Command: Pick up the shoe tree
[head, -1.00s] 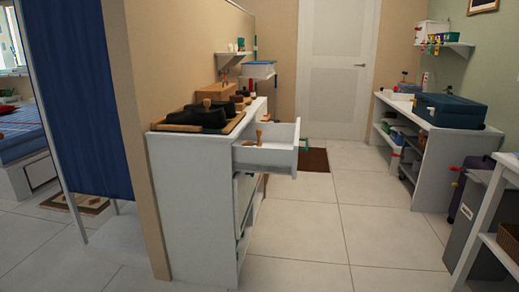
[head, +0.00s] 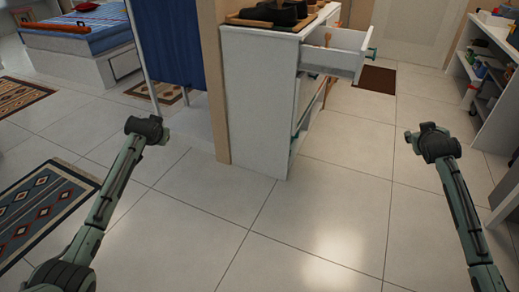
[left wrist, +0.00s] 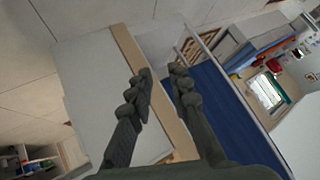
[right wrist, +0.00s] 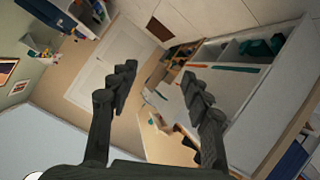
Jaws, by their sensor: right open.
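A small brown wooden piece (head: 327,38), which may be the shoe tree, stands up from the open top drawer (head: 333,60) of the white cabinet (head: 255,80); the drawer wall hides its lower part. My left gripper (head: 149,128) is over the floor, left of the cabinet, with empty fingers apart in the left wrist view (left wrist: 160,84). My right gripper (head: 432,140) is over the floor, right of and nearer than the cabinet. Its fingers are apart and empty in the right wrist view (right wrist: 158,88). Both grippers are well away from the drawer.
A wooden tray (head: 242,21) with dark shoes (head: 280,14) lies on the cabinet top. A blue curtain (head: 168,55) hangs left of the cabinet. A white shelf unit (head: 490,75) stands at the right. The tiled floor (head: 310,215) before the cabinet is clear.

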